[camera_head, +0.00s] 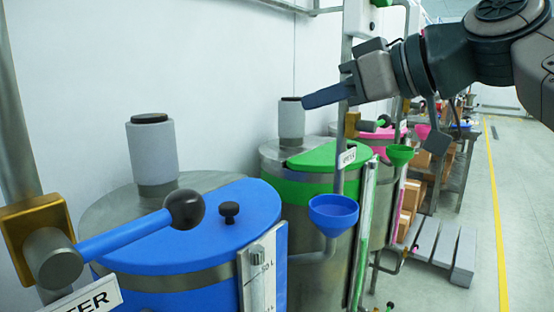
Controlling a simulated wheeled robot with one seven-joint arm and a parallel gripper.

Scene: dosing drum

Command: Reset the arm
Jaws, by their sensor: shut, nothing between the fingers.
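My gripper (328,96) is at the upper right, at the end of my arm, which reaches in from the right edge. Its dark fingers are together, point left and hold nothing. It is in the air, in front of the post and apart from the drums. The near drum with a blue lid (205,232) stands at the lower middle. A blue lever (125,238) with a black ball knob reaches across in front of its lid. A drum with a green lid (318,160) stands behind it.
A blue funnel (333,212) sits beside the blue drum, a green funnel (400,155) farther back. A metal post (341,140) rises close to my gripper. Grey slats (440,245) lie on the floor at right. The floor (525,200) beyond the yellow line is clear.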

